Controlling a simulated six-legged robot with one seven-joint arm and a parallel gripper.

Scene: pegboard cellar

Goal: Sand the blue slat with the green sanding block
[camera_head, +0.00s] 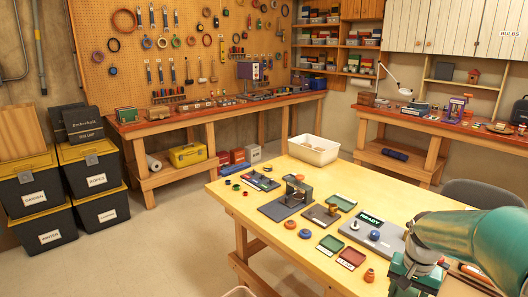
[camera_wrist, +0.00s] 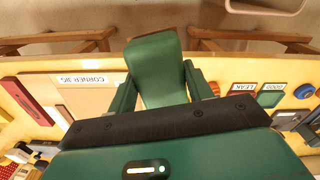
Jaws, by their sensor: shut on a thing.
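My gripper (camera_wrist: 160,85) is shut on a green block, the sanding block (camera_wrist: 155,65), which fills the space between its two green fingers in the wrist view. In the head view my gripper (camera_head: 412,272) is at the lower right, over the front edge area of the yellow table; the block cannot be made out there. I cannot make out the blue slat in either view; my arm and gripper cover part of the table. A pale board labelled CORNER JIG (camera_wrist: 80,80) lies left of my gripper in the wrist view, with a red strip (camera_wrist: 28,100) beside it.
The yellow table (camera_head: 240,203) holds a red tray (camera_head: 351,257), a green tray (camera_head: 331,243), an orange knob (camera_head: 369,275) and a grey READY panel (camera_head: 390,235) near my gripper. A white bin (camera_head: 313,150) stands at the far edge. A dark chair (camera_head: 475,192) is behind right.

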